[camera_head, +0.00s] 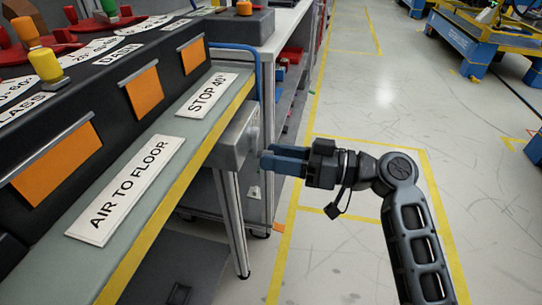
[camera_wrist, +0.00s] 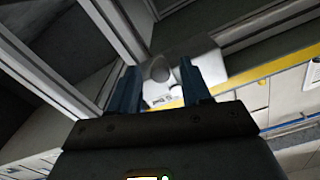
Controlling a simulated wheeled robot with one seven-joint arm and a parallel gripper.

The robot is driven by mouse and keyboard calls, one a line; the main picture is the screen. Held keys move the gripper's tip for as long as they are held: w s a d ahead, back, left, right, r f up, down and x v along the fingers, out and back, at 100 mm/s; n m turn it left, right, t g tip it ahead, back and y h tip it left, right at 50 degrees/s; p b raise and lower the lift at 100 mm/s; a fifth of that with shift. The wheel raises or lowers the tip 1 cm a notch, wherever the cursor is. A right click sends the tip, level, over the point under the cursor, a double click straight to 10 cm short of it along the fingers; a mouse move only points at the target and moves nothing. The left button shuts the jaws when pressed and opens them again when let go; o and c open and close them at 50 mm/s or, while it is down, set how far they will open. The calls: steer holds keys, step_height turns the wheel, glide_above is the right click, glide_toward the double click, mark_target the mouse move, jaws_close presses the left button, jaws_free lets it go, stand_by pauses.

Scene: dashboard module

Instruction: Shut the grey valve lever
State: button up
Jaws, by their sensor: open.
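A grey box (camera_head: 236,138) is mounted at the bench's front edge, below the STOP sign. A small rounded grey part (camera_head: 253,133) shows on its right face; I cannot make out a lever shape clearly. In the wrist view the box (camera_wrist: 203,52) is ahead, with a round grey part (camera_wrist: 160,71) seen between my fingers. My gripper (camera_head: 268,158) is open, with blue fingers pointing left at the box, just right of and slightly below it. In the wrist view my gripper (camera_wrist: 158,78) holds nothing. Contact with the box cannot be told.
A bench leg (camera_head: 232,225) stands below the box. A blue rail (camera_head: 255,65) and shelving are behind.

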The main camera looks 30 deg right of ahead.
steer(key=shift+x, duration=0.85)
steer(key=shift+c, duration=0.4)
jaws_close()
